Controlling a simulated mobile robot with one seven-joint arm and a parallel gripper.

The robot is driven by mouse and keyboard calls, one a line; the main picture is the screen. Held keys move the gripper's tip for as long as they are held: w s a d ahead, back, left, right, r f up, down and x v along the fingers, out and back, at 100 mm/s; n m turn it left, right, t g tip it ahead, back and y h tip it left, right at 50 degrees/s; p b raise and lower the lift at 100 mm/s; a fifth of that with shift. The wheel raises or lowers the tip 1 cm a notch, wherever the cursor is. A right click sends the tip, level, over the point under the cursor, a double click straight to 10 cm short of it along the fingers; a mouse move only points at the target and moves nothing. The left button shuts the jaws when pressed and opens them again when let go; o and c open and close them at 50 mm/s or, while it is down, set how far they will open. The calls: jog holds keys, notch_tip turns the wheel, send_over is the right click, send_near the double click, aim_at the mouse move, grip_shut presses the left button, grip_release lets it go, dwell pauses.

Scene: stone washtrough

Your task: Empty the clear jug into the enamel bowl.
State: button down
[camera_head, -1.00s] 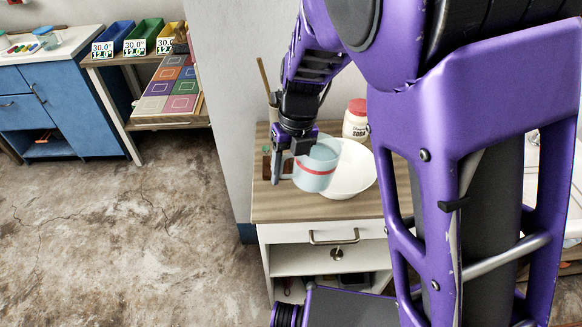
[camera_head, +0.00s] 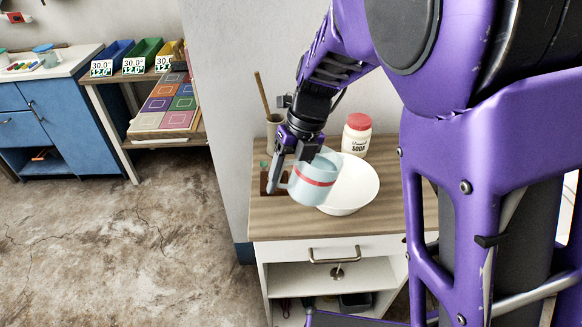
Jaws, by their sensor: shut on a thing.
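The clear jug (camera_head: 312,182) is pale blue-grey with a red band around it. It is tilted to the right, its mouth side over the left part of the white enamel bowl (camera_head: 358,190). The bowl stands upright on the wooden top of a small cabinet. My gripper (camera_head: 287,172) is shut on the jug at its left side, by the handle. The jug hides the bowl's left part. I cannot see any stream or how much is in the jug.
A soda jar (camera_head: 357,135) with a red lid stands behind the bowl. A pot with a wooden stick (camera_head: 274,130) stands at the back left of the cabinet top (camera_head: 275,222). The front left of the top is clear. A wall edge rises on the left.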

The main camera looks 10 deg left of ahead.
jog(key=shift+r, duration=0.1)
jog(key=shift+w+d+r+g+y+p, duration=0.15)
jog(key=shift+r+g+y+p, duration=0.15)
jog(key=shift+y, duration=0.2)
jog(key=shift+w+d+r+g+y+p, duration=0.1)
jog(key=shift+r+g+y+p, duration=0.15)
jog(key=shift+r+y, duration=0.2)
jog(key=shift+r, duration=0.1)
dwell(0.5)
jog(key=shift+d+r+g+y, duration=0.2)
jog(key=shift+g+y, duration=0.15)
jog(key=shift+y, duration=0.2)
jog(key=shift+w+r+p, duration=0.1)
jog(key=shift+p, duration=0.35)
dwell(0.3)
jog(key=shift+w+d+r+g+y, duration=0.1)
jog(key=shift+d+r+g+y, duration=0.15)
jog(key=shift+y, duration=0.25)
jog(key=shift+p, duration=0.4)
dwell(0.8)
